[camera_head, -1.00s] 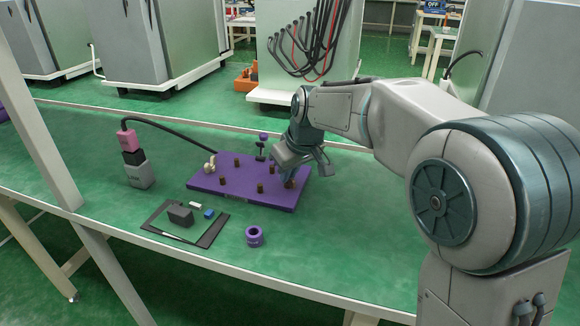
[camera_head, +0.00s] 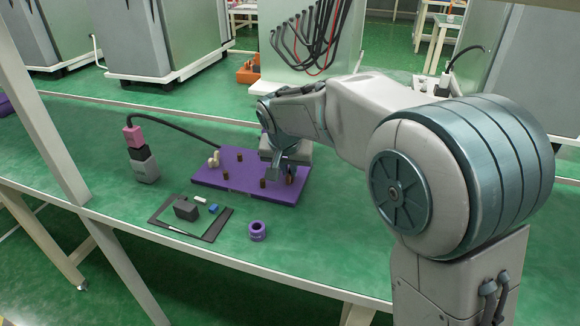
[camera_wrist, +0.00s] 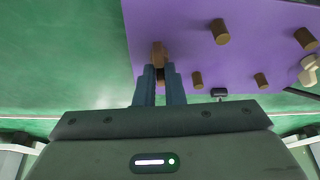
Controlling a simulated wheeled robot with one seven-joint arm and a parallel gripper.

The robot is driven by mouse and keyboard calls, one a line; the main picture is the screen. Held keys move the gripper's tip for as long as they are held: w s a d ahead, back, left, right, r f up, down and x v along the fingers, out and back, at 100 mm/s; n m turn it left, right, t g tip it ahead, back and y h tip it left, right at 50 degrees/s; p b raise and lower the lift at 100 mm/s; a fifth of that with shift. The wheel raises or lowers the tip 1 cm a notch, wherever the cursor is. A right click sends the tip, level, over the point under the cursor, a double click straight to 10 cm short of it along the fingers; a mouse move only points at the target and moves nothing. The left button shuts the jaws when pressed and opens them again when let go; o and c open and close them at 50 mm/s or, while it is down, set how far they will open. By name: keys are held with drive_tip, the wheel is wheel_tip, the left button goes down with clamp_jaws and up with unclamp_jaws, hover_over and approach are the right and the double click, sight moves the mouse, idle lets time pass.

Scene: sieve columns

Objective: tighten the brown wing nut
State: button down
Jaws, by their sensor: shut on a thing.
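The brown wing nut (camera_wrist: 159,53) shows in the wrist view at the tips of my gripper (camera_wrist: 160,78), near the edge of the purple board (camera_wrist: 230,60). My gripper's two blue-grey fingers are shut on it. In the head view, my gripper (camera_head: 284,172) is over the right part of the purple board (camera_head: 222,177), and the wing nut is mostly hidden there. A cream wing nut (camera_head: 213,159) stands at the board's left side, and it also shows in the wrist view (camera_wrist: 309,70).
Several brown pegs (camera_head: 225,168) stand on the board. A grey and pink device (camera_head: 143,160) with a black cable stands to the left. A black frame (camera_head: 163,222) with small blocks and a purple ring (camera_head: 257,231) lie in front.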

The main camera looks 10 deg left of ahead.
drive_tip(key=shift+m, duration=0.5)
drive_tip(key=c, duration=1.5)
unclamp_jaws()
drive_tip(key=shift+r, duration=0.1)
drive_tip(key=p+v, duration=0.1)
drive_tip(key=v, duration=0.3)
drive_tip(key=p+v, duration=0.1)
drive_tip(key=v, duration=0.4)
drive_tip(key=p+v, duration=0.1)
drive_tip(key=v, duration=0.3)
drive_tip(key=shift+s+a+r, duration=0.15)
drive_tip(key=shift+a+r, duration=0.1)
drive_tip(key=shift+r, duration=0.05)
